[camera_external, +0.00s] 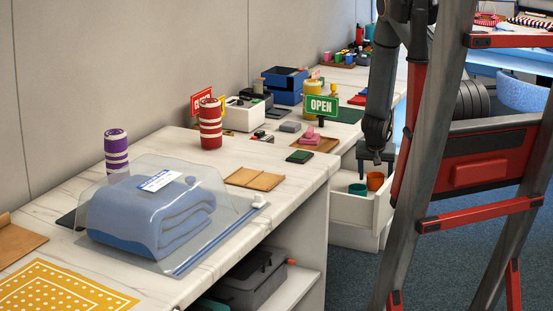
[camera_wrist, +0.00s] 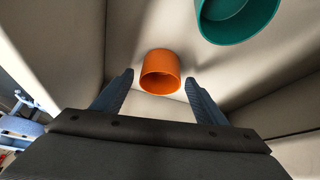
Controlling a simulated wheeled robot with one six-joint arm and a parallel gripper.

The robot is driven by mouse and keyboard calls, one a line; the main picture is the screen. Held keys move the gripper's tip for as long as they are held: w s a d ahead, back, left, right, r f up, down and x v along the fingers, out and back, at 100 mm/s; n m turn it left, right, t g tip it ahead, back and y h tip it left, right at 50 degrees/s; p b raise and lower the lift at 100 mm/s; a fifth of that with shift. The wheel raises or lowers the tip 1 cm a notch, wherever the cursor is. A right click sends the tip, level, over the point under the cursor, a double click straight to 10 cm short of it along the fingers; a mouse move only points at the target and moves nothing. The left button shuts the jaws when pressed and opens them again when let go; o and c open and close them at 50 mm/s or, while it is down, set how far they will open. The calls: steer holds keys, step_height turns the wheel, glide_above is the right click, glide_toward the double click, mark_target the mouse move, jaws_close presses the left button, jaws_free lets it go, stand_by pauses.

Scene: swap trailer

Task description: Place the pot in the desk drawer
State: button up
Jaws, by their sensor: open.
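An orange pot (camera_external: 375,181) and a teal pot (camera_external: 358,190) are inside the open white drawer (camera_external: 350,209), under the far end of the long counter. In the wrist view the orange pot (camera_wrist: 160,72) shows ahead of and between my fingers, and the teal pot (camera_wrist: 238,18) is at the upper right. My gripper (camera_wrist: 160,82) is open, with a finger on either side of the orange pot's position and no visible contact. In the external view my gripper (camera_external: 376,160) is just above the drawer, near the orange pot. The fingertips are small there.
The drawer walls (camera_wrist: 80,45) surround the pots closely. A red-and-grey frame (camera_external: 470,165) rises at the right.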

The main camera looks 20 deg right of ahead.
steer(key=s+a+r+n+y, duration=0.1)
steer(key=s+a+r, duration=0.25)
steer(key=r, duration=0.25)
steer(key=s+a+r+n+g+y, duration=0.1)
steer(key=s+a+r, duration=0.25)
steer(key=r, duration=0.35)
steer(key=s+a+r+n+y, duration=0.1)
steer(key=s+a+r, duration=0.2)
steer(key=s+r, duration=0.25)
steer(key=s+r+n+g, duration=0.1)
steer(key=s+r, duration=0.3)
steer(key=s, duration=0.5)
steer(key=s+r+n+g, duration=0.2)
steer(key=s+r, duration=0.2)
steer(key=s, duration=0.4)
steer(key=shift+s+g+b, duration=0.3)
steer(key=shift+s+g, duration=0.05)
steer(key=shift+g, duration=0.05)
steer(key=shift+r, duration=0.1)
